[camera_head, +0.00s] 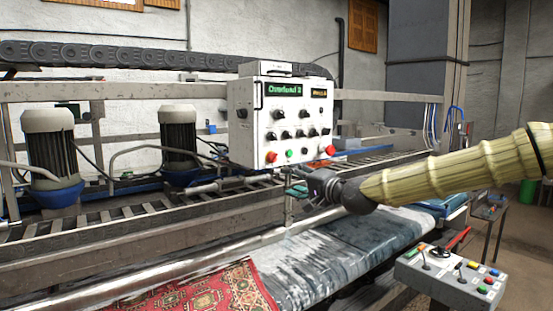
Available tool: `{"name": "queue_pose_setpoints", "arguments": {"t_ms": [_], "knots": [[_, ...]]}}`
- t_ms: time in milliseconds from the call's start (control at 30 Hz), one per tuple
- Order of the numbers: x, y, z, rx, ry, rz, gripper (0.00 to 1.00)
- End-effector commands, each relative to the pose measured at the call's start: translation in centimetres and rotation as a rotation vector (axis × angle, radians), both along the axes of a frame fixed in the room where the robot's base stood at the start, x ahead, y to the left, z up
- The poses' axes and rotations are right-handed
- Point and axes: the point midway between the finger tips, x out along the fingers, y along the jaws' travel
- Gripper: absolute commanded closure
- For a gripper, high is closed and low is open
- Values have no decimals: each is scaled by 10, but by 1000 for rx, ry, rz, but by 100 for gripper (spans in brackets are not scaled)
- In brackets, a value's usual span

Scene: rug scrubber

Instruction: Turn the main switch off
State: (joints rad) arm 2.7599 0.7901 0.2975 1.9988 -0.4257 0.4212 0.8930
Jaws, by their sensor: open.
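A white control box (249,140) hangs over the machine at the centre. It carries two small displays, the left one with green text reading "Overload 2", and rows of black knobs. A red knob (330,150) sits at its lower right, and another red control (271,157) with a green button (289,154) at its lower left. I cannot tell from labels which control is the main switch. My gripper (297,186) is open, just below the box's lower edge in the picture, pointing left. I see nothing in it; its fingertips are small and partly unclear.
My arm reaches in from the right. A second grey panel (440,283) with coloured buttons and small levers stands at the lower right. A rail (150,280) and a red patterned rug (210,290) lie below. Two motors (55,150) stand at the left. Space before the box's face looks clear.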

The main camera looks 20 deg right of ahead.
Motion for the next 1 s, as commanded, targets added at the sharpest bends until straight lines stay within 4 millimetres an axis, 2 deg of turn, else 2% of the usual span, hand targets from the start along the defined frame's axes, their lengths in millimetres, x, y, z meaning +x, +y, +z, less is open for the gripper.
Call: {"name": "queue_pose_setpoints", "arguments": {"t_ms": [33,100,200,467,1000], "knots": [[-1,-5,19,17,-20,-3,50],[-2,-10,35,36,-36,-4,50],[-2,-13,46,47,-48,-5,50],[14,-7,48,48,-48,-7,50],[70,13,47,47,-47,-6,50]]}}
